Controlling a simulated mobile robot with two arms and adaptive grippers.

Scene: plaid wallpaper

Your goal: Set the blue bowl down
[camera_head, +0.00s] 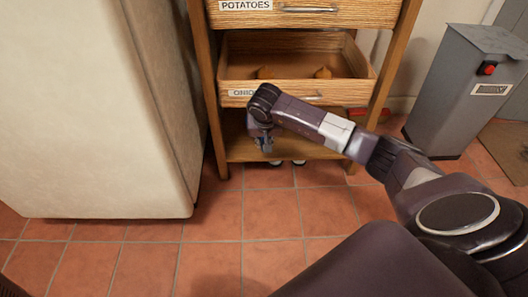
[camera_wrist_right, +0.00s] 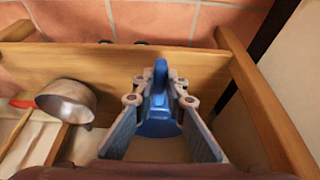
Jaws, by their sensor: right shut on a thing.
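In the right wrist view, the blue bowl (camera_wrist_right: 157,128) is between the two fingers of my right gripper (camera_wrist_right: 159,98), with its rim pinched and seen nearly edge-on. My right gripper is shut on it. In the head view, my right gripper (camera_head: 264,143) points down in front of the wooden rack, over its low shelf (camera_head: 234,150). The bowl cannot be made out there. I cannot tell whether the bowl touches the surface below it. My left gripper is in neither view.
The wooden rack has an open drawer (camera_head: 245,89) labelled for onions and a potato drawer (camera_head: 300,18) above. A metal pot (camera_wrist_right: 66,100) and a red-handled thing (camera_wrist_right: 22,103) are beside the bowl. A fridge-like cabinet (camera_head: 95,110) stands left, a grey bin (camera_head: 455,95) right.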

